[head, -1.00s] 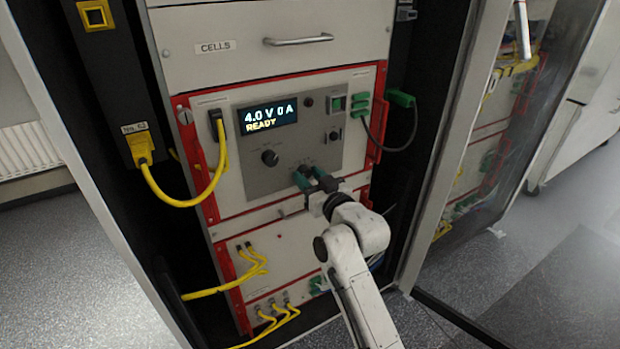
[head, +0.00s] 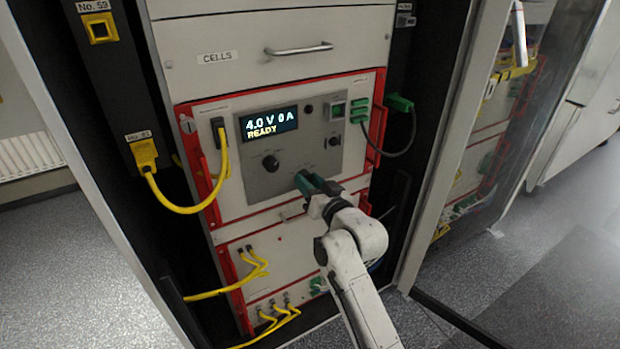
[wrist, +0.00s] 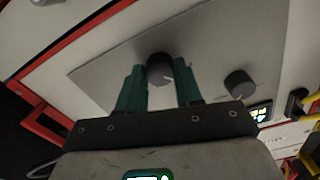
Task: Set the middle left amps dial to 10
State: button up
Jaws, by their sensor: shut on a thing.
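The grey panel (head: 252,187) has a lit display (head: 268,122) reading "4.0 V 0 A" and "READY". My gripper (head: 310,182) is at the panel's lower edge, hiding the dial there in the head view. In the wrist view, my gripper's green fingers (wrist: 160,88) are shut on a dark round dial (wrist: 160,68), one finger on each side. I cannot read its label or whether it is the amps dial. Another dark dial (head: 270,163) sits to the left and is free; it also shows in the wrist view (wrist: 238,83).
A red frame (head: 209,205) with handles surrounds the unit. Yellow cables (head: 222,172) hang at the left, and a green plug (head: 400,103) with a dark cable is at the right. A CELLS drawer (head: 340,70) is above. A glass door (head: 455,160) stands at the right.

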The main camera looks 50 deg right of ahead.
jog(key=shift+m+p, duration=1.65)
jog(key=shift+m, duration=0.65)
jog(key=o, duration=1)
jog(key=shift+o, duration=0.2)
jog(key=p+v, duration=0.1)
jog(key=v, duration=0.9)
jog(key=shift+s, duration=0.4)
jog(key=shift+a, duration=0.1)
